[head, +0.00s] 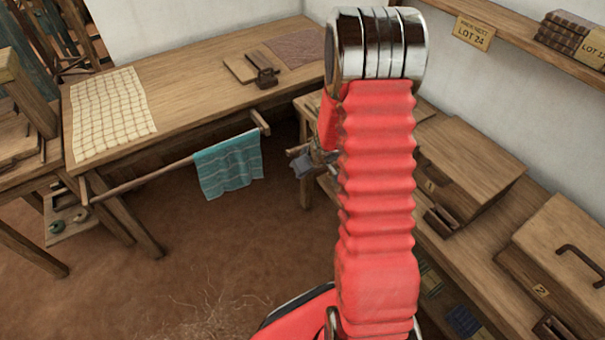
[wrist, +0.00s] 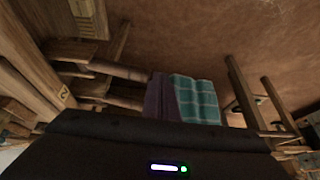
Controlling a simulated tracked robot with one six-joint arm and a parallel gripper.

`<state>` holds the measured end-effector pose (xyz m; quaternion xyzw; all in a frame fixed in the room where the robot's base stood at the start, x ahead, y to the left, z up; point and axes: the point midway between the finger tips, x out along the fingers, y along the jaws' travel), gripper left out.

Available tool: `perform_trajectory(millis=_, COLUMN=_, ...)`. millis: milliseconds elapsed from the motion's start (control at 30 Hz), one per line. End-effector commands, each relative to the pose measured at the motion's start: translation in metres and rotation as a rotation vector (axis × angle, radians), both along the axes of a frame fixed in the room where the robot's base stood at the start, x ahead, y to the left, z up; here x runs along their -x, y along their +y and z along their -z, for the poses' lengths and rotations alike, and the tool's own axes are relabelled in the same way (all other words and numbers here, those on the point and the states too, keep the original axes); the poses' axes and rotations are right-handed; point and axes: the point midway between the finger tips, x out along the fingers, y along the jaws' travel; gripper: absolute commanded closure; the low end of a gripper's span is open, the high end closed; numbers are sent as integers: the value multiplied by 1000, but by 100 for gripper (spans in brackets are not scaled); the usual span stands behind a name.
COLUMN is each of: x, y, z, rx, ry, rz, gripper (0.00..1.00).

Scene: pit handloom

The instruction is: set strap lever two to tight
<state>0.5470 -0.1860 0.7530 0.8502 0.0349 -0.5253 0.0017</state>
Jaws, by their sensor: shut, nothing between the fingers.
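Two wooden boxes stand on the right bench in the head view. The nearer one, box two (head: 565,250), has a "2" plate (head: 540,291) and a dark handle on its lid. A small dark fitting (head: 550,328), which may be strap lever two, shows at its front by the bottom edge; its setting cannot be made out. A "2" plate (wrist: 63,95) also shows at the left in the wrist view. My gripper (head: 303,165) shows partly behind my red arm, shut and empty, apart from box two.
Box one (head: 475,160) stands farther along the right bench, with a similar fitting (head: 440,218). A shelf (head: 520,45) runs above. A teal cloth (head: 229,165) hangs on a rail left of my gripper. Open floor (head: 180,250) lies at lower left.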

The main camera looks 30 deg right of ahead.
Motion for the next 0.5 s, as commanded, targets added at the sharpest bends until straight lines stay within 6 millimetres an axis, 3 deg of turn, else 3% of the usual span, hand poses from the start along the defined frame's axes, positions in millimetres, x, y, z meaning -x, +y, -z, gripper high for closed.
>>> perform_trajectory(millis=400, x=4, y=2, z=-32, rx=2, ry=-1, rz=-4, gripper=100)
perform_trajectory(millis=500, x=11, y=14, z=-37, rx=1, ry=0, rz=-4, gripper=100)
